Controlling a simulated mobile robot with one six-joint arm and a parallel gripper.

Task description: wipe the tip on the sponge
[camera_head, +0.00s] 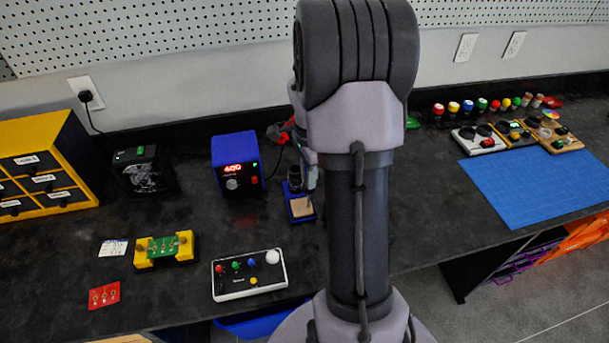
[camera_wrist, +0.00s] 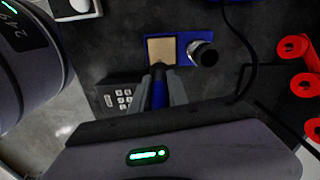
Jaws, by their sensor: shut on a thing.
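The sponge (camera_wrist: 160,46) is a tan square in a blue stand (camera_wrist: 184,62), with a dark round holder (camera_wrist: 204,54) beside it. In the head view the sponge (camera_head: 301,207) shows just left of my arm, in front of the holder. My gripper (camera_wrist: 159,98) is shut on the soldering iron (camera_wrist: 158,92), which has a blue handle and a dark front end. The iron points toward the sponge, and its front end overlaps the sponge's near edge in the wrist view. I cannot tell whether the tip touches the sponge. My arm hides most of the gripper in the head view.
A blue soldering station (camera_head: 237,164) reading 400 stands left of the stand. A button box (camera_head: 249,274), a green board in a yellow holder (camera_head: 164,249) and a red card (camera_head: 104,295) lie nearer left. A blue mat (camera_head: 538,184) lies right. Red rolls (camera_wrist: 294,47) stand beside a cable.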

